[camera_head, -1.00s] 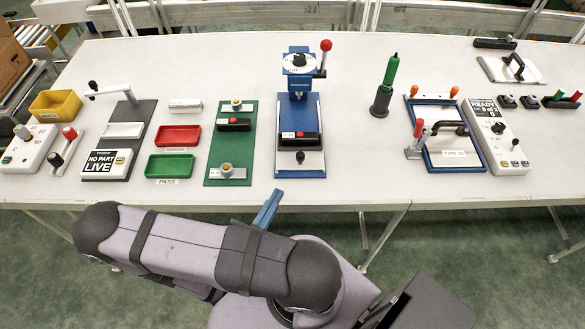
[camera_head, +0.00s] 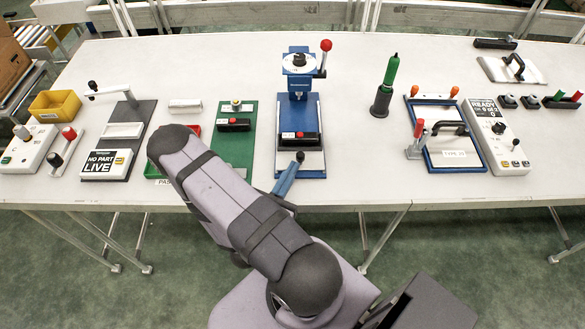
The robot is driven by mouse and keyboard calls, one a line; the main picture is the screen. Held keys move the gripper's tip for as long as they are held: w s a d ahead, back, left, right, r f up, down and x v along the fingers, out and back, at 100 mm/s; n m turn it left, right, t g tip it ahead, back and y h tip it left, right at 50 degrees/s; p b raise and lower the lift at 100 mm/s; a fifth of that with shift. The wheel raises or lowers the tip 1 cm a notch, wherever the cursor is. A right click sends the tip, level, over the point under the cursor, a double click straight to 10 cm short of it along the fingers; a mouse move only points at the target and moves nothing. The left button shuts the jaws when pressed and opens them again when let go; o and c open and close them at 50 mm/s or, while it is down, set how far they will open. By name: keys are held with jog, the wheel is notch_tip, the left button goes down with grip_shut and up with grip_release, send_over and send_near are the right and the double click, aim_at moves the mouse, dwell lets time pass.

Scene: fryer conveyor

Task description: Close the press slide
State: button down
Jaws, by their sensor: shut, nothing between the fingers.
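The blue press (camera_head: 299,65) stands upright at the middle of the table, with a red-knobbed lever at its right. Its slide (camera_head: 313,160) is a light metal plate at the front of the blue base, out in front of the press head. A black part with a red mark (camera_head: 299,138) sits behind the plate. The slide's dark knob (camera_head: 300,156) is at the front. My gripper (camera_head: 295,164), with blue fingers, is shut and empty. Its tip is right at the knob, from the front left; I cannot tell whether they touch.
A green fixture plate (camera_head: 238,150) lies left of the press, partly behind my arm. My arm also covers much of the red and green trays. A blue-framed fixture (camera_head: 455,158) stands farther right.

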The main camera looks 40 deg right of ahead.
jog(key=shift+w+d, duration=0.15)
jog(key=shift+d, duration=0.3)
jog(key=shift+w+d, duration=1.7)
jog(key=b+v, duration=0.3)
jog(key=v, duration=0.9)
jog(key=shift+v, duration=1)
